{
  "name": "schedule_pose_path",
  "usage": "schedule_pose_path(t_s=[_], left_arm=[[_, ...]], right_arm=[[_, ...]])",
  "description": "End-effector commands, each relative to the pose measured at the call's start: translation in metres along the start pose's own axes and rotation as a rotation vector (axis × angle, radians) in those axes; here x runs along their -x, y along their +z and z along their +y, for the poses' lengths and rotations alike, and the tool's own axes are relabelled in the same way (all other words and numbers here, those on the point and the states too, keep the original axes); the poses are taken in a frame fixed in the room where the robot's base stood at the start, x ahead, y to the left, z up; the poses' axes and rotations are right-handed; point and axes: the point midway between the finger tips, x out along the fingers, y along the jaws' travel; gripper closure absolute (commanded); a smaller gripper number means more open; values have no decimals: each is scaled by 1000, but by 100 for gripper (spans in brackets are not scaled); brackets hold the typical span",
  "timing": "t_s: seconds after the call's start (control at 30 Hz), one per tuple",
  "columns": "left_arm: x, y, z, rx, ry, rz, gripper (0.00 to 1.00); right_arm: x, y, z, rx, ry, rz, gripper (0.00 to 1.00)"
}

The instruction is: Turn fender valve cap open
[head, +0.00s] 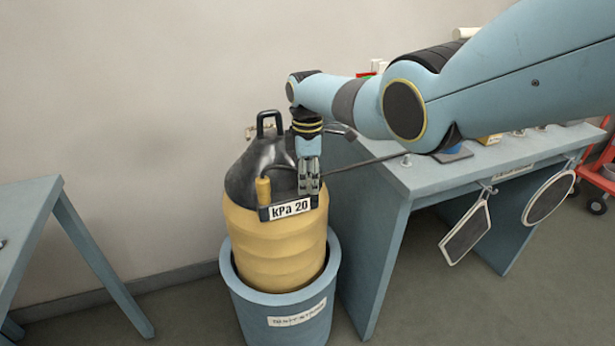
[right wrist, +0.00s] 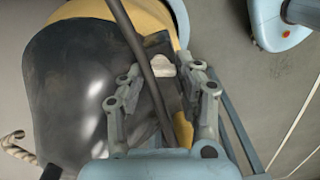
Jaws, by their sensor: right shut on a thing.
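The fender (head: 275,245) is a yellow, ribbed body with a glossy black top, standing upright in a blue tub (head: 285,310). A plate reading "kPa 20" (head: 290,209) is on its front. My right gripper (head: 309,188) points down at the front right of the black top, just above the plate. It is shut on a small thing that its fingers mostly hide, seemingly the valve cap. In the right wrist view, a pale piece (right wrist: 162,66) shows between the fingers, and whether it is the cap is unclear. My left gripper is not in view.
A dark hose or rod (head: 370,161) runs from the fender top toward the blue bench (head: 425,180) on the right. A black handle (head: 269,116) stands on top. Two framed panels hang from the bench. Another blue table (head: 28,205) is at left, with open floor between.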

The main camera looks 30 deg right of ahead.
Motion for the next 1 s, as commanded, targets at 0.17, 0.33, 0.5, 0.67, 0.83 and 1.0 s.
schedule_pose_path(t_s=[0.17,0.33,0.5,0.67,0.83,1.0], left_arm=[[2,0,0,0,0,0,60],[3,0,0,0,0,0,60],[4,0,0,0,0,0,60],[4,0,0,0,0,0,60],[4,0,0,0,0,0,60],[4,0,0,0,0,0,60]], right_arm=[[1,0,0,125,1,1,99],[1,0,0,211,1,1,99],[1,0,0,263,2,1,99],[1,0,0,286,2,1,99],[1,0,0,290,2,1,99],[1,0,0,289,2,1,99]])
